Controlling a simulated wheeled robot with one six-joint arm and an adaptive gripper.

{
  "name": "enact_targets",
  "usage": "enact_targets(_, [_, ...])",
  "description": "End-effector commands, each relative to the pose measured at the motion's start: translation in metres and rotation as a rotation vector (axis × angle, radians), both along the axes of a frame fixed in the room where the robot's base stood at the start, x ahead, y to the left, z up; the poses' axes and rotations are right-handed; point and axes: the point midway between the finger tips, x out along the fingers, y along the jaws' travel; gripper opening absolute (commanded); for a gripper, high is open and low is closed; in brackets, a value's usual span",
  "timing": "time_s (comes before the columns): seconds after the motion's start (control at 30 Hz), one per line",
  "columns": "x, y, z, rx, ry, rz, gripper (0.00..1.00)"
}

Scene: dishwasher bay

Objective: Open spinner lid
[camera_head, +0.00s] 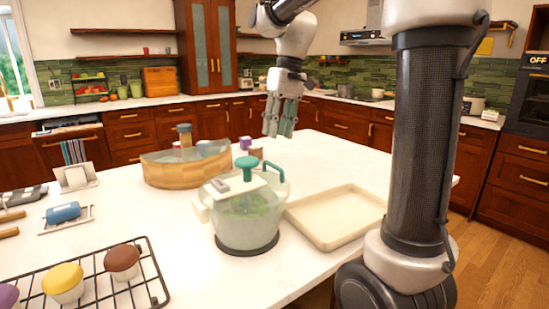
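The salad spinner (246,230) stands upright on the white island counter, a pale translucent bowl with green leaves inside and a dark base ring. Its lid (243,184) sits on top, with a teal knob (246,165) at the middle, a teal loop handle (277,178) at the right and a small grey piece at the left. My gripper (280,130) hangs in the air behind and above the spinner, slightly right of the knob, fingers pointing down. It touches nothing that I can see. A gap shows between its fingers, and it appears open and empty.
An empty cream tray (336,217) lies right of the spinner. A wooden bowl (166,171) with a clear cover stands behind left. A black wire rack (101,283) with several cupcake-like items is at the front left. Free counter (150,225) lies left of the spinner.

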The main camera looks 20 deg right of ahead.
Motion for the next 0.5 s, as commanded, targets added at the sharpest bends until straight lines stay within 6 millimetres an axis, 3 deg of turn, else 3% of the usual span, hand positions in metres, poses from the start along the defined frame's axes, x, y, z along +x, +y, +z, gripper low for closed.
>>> enact_targets(0.17, [-0.01, 0.004, -0.014, 0.007, 0.031, 0.035, 0.32])
enact_targets(0.5, [-0.012, 0.014, -0.067, 0.006, 0.031, 0.033, 0.32])
